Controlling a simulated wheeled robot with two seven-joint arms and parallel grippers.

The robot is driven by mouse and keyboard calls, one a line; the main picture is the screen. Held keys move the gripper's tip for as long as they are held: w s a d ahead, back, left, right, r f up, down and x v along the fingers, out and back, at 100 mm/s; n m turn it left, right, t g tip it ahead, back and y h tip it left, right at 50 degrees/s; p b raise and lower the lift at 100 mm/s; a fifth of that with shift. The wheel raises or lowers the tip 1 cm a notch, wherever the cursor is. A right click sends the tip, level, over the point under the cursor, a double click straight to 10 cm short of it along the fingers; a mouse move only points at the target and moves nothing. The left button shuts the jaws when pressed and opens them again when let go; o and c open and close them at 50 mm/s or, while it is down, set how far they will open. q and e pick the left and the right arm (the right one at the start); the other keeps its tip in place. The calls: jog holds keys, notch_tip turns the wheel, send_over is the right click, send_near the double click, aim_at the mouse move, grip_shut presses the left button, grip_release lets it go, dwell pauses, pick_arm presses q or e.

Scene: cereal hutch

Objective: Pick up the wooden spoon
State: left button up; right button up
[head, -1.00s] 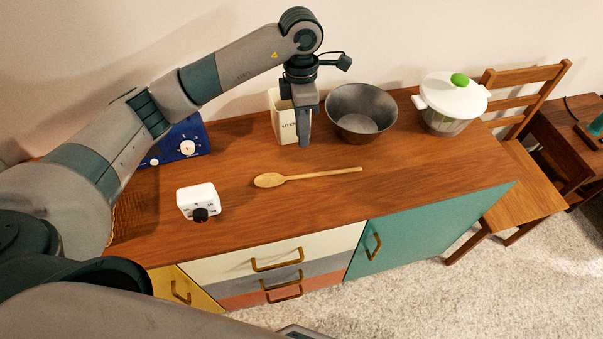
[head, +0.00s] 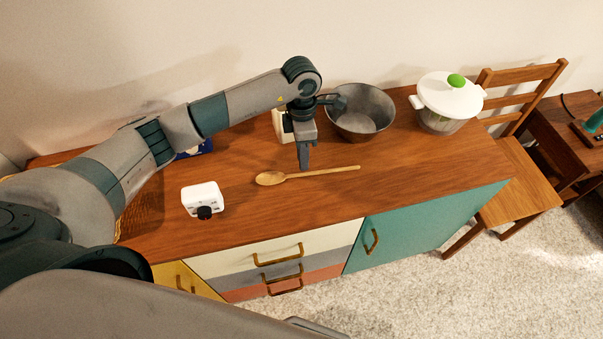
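The wooden spoon (head: 325,172) lies flat on the brown top of the cabinet. Its bowl end points left and its handle points right. My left gripper (head: 303,164) points down over the cabinet top, with its fingertips just behind the spoon's handle in the picture, near the bowl end. I see the fingers edge-on, so I cannot tell the gap between them or whether they touch the spoon. The spoon still lies on the wood. My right gripper does not show.
A white timer (head: 203,196) with a black knob stands left of the spoon. A dark metal bowl (head: 360,113) and a white lidded spinner (head: 449,100) stand behind to the right. My arm partly hides a cream canister (head: 279,124) and a blue box (head: 196,149). Wood right of the spoon is clear.

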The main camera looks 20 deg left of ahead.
aim_at(302, 173)
pick_arm(q)
jog(key=shift+s+f+p, duration=0.1)
jog(key=shift+f+p, duration=0.35)
jog(key=shift+p, duration=0.05)
notch_tip(302, 173, down, 3)
jog(key=shift+s+a+r+p, duration=0.1)
jog(key=shift+a+p, duration=0.05)
jog(key=shift+p, duration=0.75)
jog(key=shift+f, duration=0.7)
grip_shut()
